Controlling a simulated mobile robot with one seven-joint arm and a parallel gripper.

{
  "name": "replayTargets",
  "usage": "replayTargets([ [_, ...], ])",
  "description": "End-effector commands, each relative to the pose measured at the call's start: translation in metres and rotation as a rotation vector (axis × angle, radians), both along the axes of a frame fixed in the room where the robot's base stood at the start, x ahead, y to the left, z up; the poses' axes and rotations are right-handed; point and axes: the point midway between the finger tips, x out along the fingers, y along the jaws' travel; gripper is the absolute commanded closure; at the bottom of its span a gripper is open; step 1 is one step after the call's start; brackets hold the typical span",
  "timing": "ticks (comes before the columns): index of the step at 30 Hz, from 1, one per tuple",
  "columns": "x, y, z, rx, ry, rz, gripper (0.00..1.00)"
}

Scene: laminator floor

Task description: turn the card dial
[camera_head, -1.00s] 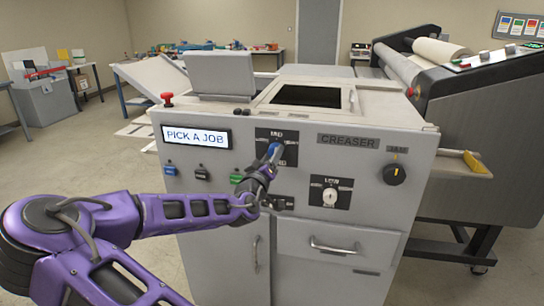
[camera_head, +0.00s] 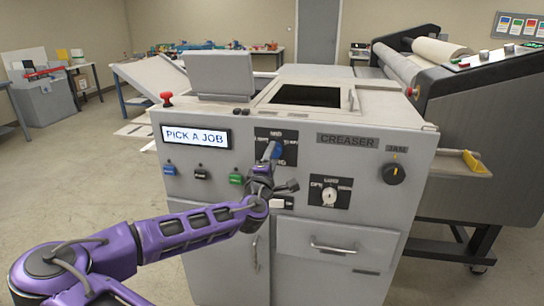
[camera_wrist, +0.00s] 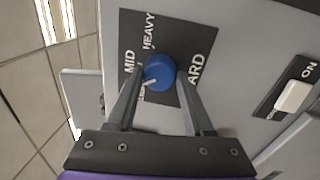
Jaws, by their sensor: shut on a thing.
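The card dial is a round blue knob (camera_wrist: 159,71) with a white pointer, on a dark plate (camera_wrist: 190,45) with the words MID, HEAVY and a partly hidden word ending in ARD. In the wrist view its pointer aims down and left, below MID, near a label too small and covered to read. My gripper (camera_wrist: 160,80) is shut on the knob, one finger on each side. In the head view the blue knob (camera_head: 277,150) shows at the end of my gripper (camera_head: 272,158) on the creaser's front; part of the plate is covered.
The creaser (camera_head: 300,240) display (camera_head: 196,136) reads PICK A JOB. Blue, black and green switches sit below it, and a red button (camera_head: 167,98) stands on top. A black knob (camera_head: 394,173) and a white knob (camera_head: 329,196) are to the right. A white switch (camera_wrist: 293,96) marked ON is nearby.

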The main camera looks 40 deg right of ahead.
Motion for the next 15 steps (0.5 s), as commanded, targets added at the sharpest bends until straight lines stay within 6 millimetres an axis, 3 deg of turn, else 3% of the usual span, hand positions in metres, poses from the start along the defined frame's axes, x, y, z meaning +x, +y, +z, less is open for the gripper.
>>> replayTargets([
  [15, -0.0008, -0.0008, 0.0005, -0.221, 0.258, 0.0, 1.0],
])
